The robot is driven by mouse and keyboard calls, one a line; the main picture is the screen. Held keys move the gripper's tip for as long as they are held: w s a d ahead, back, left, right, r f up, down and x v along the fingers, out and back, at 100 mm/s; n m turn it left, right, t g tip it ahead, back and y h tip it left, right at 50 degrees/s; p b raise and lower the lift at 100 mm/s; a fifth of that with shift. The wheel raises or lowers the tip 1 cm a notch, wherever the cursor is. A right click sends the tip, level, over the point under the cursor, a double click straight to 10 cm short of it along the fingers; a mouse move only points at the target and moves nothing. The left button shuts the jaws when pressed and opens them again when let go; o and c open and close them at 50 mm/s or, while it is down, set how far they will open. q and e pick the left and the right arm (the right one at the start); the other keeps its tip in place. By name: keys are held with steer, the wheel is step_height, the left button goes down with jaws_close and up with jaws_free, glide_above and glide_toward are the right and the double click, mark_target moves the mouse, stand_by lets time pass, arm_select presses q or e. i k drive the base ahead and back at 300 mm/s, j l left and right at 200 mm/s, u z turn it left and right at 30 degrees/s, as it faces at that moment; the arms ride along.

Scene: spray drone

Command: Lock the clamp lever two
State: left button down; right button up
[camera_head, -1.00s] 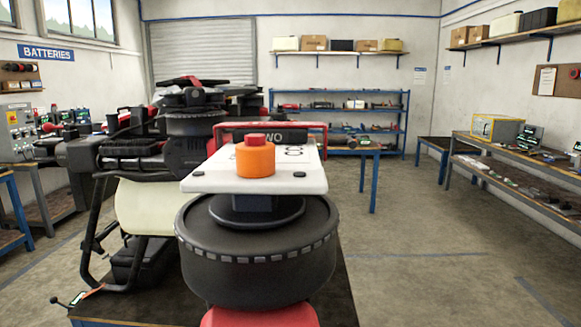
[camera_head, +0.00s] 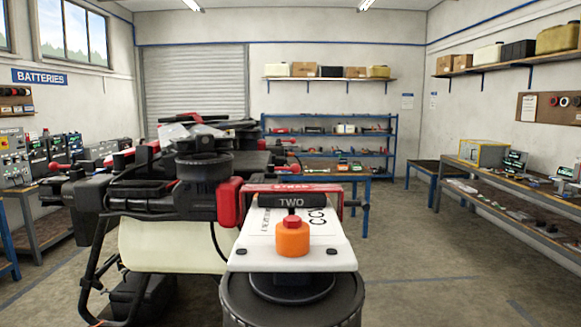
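The part marked "TWO" (camera_head: 292,201) is a black bar with a red frame around it, at the rear of a white plate (camera_head: 252,252) in the middle of the head view. The red frame looks like the clamp lever (camera_head: 297,187), but I cannot tell whether it is locked. An orange cap with a red top (camera_head: 292,239) stands upright on the plate, above a round black motor-like drum (camera_head: 300,309). The drone body (camera_head: 165,195), with a pale tank (camera_head: 160,245), is behind and to the left. Neither gripper shows.
A battery bench (camera_head: 52,225) stands at the left and a workbench with instruments (camera_head: 525,187) at the right. A blue shelf rack (camera_head: 330,148) and a small blue table stand at the back. The floor (camera_head: 440,270) to the right of the drone is clear.

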mark_target(295, 168)
steer(key=k, duration=0.65)
steer(key=u, duration=1.75)
steer(key=i+l, duration=0.1)
steer(key=l, duration=1.25)
steer(key=i+l, duration=0.15)
steer(key=l, duration=1.15)
steer(key=i+l, duration=0.15)
steer(key=l, duration=0.55)
steer(key=i+l, duration=0.1)
steer(key=l, duration=0.55)
